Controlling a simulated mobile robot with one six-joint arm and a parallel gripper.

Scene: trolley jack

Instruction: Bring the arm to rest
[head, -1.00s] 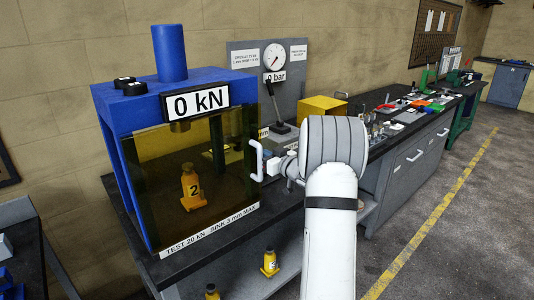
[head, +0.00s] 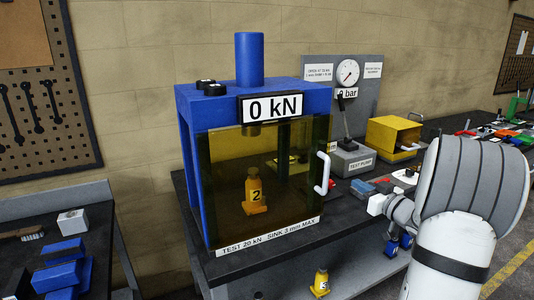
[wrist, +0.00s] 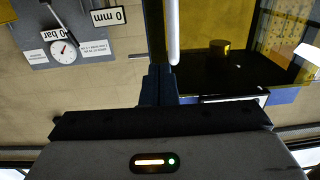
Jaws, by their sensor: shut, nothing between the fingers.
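My gripper (wrist: 158,78) is shut and empty; its dark blue fingers meet in the middle of the wrist view. In the head view, my white arm comes in at the right and hides much of the gripper. The blue press (head: 188,140) reads 0 kN and stands left of my arm. Its tinted door (head: 225,165) looks closed, with a white handle (head: 322,174) at its right edge. The handle also shows as a white bar (wrist: 173,30) beyond my fingers in the wrist view; I cannot tell the gap. A yellow jack marked 2 (head: 254,193) stands upright behind the door.
The gauge panel (head: 318,100) and test pump (head: 352,160) stand right of the press. A yellow box (head: 392,135) and small items lie behind my arm. Another yellow jack (head: 320,283) is on the lower shelf. A side bench (head: 100,240) with blue blocks stands at left.

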